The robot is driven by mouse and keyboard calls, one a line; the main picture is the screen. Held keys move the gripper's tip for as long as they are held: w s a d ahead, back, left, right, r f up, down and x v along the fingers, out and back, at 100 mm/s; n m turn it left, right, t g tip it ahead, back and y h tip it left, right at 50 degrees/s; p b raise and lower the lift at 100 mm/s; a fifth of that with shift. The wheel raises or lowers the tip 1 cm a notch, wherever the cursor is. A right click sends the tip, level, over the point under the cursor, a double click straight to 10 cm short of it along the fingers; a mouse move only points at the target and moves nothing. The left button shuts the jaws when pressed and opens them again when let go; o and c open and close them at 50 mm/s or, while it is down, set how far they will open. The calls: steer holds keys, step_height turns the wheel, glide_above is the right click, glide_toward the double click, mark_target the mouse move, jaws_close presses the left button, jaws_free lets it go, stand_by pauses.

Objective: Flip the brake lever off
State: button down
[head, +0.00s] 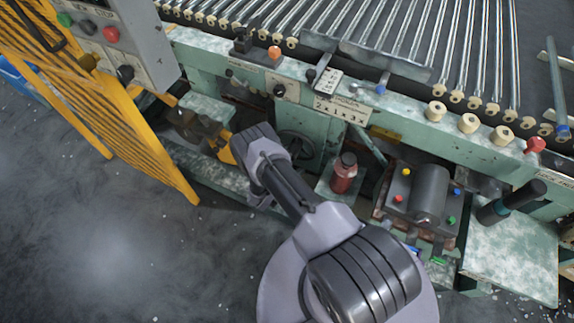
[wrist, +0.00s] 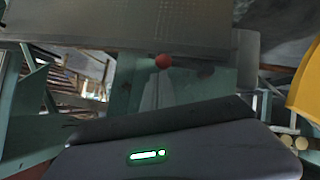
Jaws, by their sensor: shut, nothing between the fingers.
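My gripper's grey housing, with a lit green strip, fills the bottom of the wrist view (wrist: 185,150); its fingers cannot be made out, and it holds nothing that I can see. In the head view my arm reaches up and left to the machine front, and the fingers are hidden. A red ball knob (wrist: 163,61) shows just beyond the housing, above a pale tapered shape. I cannot tell which is the brake lever; the labels are too small to read surely.
A yellow mesh guard (head: 130,120) and a grey control box (head: 125,45) stand at left. A red bottle (head: 344,172) and a motor unit (head: 430,193) sit low on the machine. The floor at lower left is clear.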

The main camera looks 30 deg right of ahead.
steer(key=shift+s+d+f, duration=0.1)
steer(key=shift+s+f, duration=0.2)
steer(key=shift+f, duration=0.15)
stand_by(0.4)
